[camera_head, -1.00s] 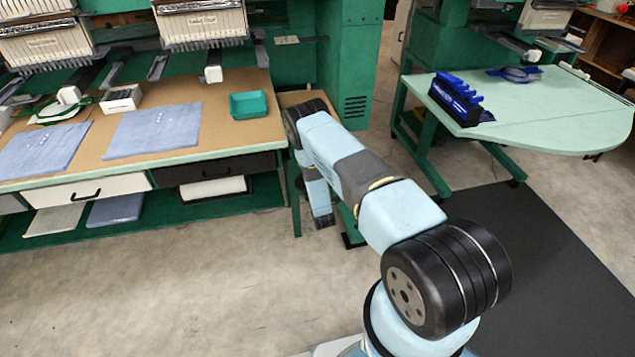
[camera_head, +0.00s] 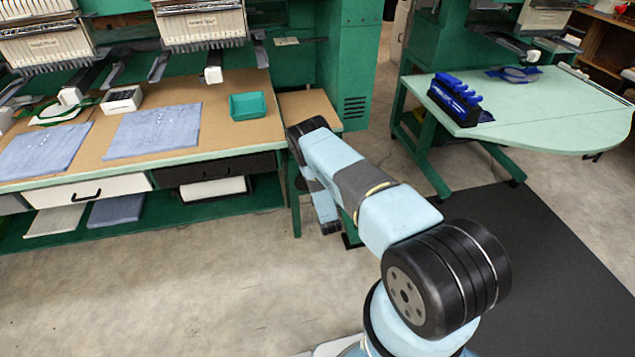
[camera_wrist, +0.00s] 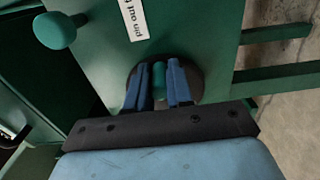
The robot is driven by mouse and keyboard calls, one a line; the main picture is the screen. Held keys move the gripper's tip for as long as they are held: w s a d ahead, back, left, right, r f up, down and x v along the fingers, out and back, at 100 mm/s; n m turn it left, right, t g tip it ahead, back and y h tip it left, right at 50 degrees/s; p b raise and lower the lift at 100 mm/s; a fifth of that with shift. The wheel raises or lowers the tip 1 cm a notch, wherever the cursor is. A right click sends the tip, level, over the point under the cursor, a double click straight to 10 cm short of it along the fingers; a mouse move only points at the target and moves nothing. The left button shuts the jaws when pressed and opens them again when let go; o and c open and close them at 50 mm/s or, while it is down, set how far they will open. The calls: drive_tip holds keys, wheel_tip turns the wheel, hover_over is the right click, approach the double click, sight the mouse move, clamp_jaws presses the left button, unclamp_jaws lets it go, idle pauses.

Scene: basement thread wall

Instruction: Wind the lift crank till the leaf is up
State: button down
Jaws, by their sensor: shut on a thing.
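In the wrist view, the blue fingers of my gripper (camera_wrist: 159,88) are closed around a green upright crank grip (camera_wrist: 159,77). A dark round disc (camera_wrist: 194,78) shows behind the fingers. The disc sits on a green panel (camera_wrist: 200,30). In the head view, my gripper is hidden behind my arm beside the bench end. A small brown wooden top (camera_head: 312,104), which looks like the leaf, is next to the right end of the bench. My arm covers part of it, so its exact height and tilt are hard to tell.
A green knob (camera_wrist: 55,30) and a white label (camera_wrist: 133,18) are on the panel. The brown bench (camera_head: 228,88) holds a green tray (camera_head: 248,105) and folded blue cloths (camera_head: 152,130). A pale green table (camera_head: 560,110) stands right. The floor in front is clear.

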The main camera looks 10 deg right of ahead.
drive_tip(key=shift+a+f, duration=0.2)
drive_tip(key=shift+f, duration=0.45)
drive_tip(key=shift+a+f, duration=0.2)
drive_tip(key=shift+f, duration=0.4)
drive_tip(key=shift+a, duration=0.1)
